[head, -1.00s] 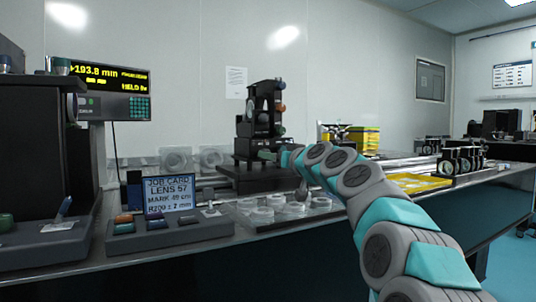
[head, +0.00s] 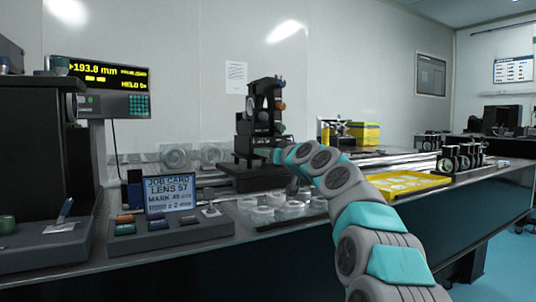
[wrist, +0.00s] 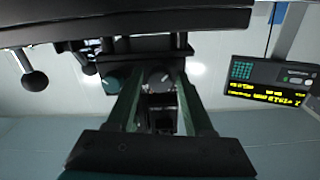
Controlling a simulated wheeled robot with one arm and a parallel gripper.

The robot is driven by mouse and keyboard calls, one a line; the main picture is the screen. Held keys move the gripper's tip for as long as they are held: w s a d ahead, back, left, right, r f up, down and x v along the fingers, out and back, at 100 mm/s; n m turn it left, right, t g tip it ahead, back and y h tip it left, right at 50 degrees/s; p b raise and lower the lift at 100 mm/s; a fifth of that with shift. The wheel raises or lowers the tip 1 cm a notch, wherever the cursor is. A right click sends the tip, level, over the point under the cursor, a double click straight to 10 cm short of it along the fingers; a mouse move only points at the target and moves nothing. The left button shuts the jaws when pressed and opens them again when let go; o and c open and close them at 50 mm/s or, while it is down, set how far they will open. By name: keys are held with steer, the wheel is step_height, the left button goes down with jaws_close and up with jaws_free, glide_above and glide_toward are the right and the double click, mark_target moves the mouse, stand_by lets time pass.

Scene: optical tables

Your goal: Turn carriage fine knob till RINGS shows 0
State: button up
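The black carriage (head: 262,125) stands upright on its dark base at the back of the table. My gripper (wrist: 160,82) points at the carriage in the wrist view. Its two dark green fingers flank a dark grey knob (wrist: 160,76) with a white mark; whether they press on it is unclear. A teal knob (wrist: 113,80) sits just left of the fingers. In the head view the arm hides most of the gripper. The readout (head: 100,78) shows about +193.8 mm in yellow digits; its smaller lines are not surely legible. It also shows in the wrist view (wrist: 270,84).
A job card (head: 169,194) reading LENS 57 stands on a dark tray at the front left. Clear ring-shaped parts (head: 270,210) lie in front of the carriage. A black ball-ended lever (wrist: 35,80) is left of the fingers. A yellow tray (head: 405,185) lies to the right.

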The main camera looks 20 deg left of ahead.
jaws_close()
stand_by(0.5)
steer(key=shift+a+f+m+p, duration=0.1)
steer(key=shift+m+p, duration=1.45)
steer(key=shift+m, duration=3.05)
steer(key=shift+o, duration=1.5)
jaws_free()
